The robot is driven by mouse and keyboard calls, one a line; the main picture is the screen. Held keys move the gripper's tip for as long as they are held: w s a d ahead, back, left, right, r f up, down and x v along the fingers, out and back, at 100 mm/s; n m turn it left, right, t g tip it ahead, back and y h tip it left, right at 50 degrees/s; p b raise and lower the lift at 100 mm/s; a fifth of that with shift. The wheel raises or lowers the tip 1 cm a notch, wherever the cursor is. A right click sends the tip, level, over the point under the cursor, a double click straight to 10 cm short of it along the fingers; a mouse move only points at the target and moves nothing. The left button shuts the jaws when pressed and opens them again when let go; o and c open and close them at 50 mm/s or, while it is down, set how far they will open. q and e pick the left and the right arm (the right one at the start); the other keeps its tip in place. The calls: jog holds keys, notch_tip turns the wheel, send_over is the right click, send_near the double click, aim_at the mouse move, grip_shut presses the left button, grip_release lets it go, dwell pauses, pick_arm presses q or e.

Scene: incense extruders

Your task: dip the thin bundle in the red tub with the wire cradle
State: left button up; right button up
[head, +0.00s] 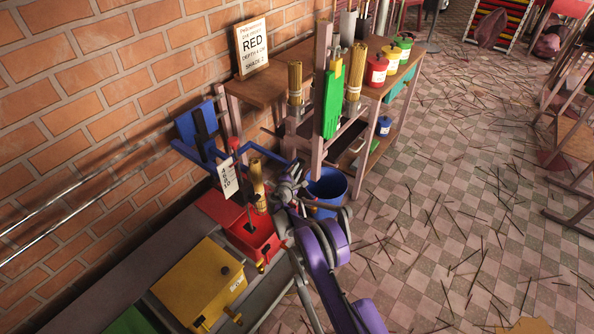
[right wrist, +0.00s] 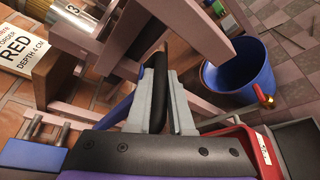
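The red tub (head: 268,246) stands at the wall end of the low bench, behind the yellow box. A tan stick bundle (head: 257,180) is upright above it; whether its lower end is inside the tub is unclear. The blue frame (head: 188,128), with a bar reaching right, stands over the tub and appears to be the cradle. My right gripper (head: 287,192) is beside the bundle, at the bar's end. In the right wrist view its fingers (right wrist: 166,80) are close together at a black handle (right wrist: 153,65) and appear shut on it. My left gripper is out of view.
A yellow lidded box (head: 195,285) is in front of the tub. A blue bucket (head: 328,188) is on the floor right. The wooden bench (head: 262,88) holds a RED sign (head: 252,46). Sticks litter the floor.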

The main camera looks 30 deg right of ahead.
grip_shut()
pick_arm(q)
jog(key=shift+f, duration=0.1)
pick_arm(e)
jog(key=shift+f, duration=0.15)
dwell(0.8)
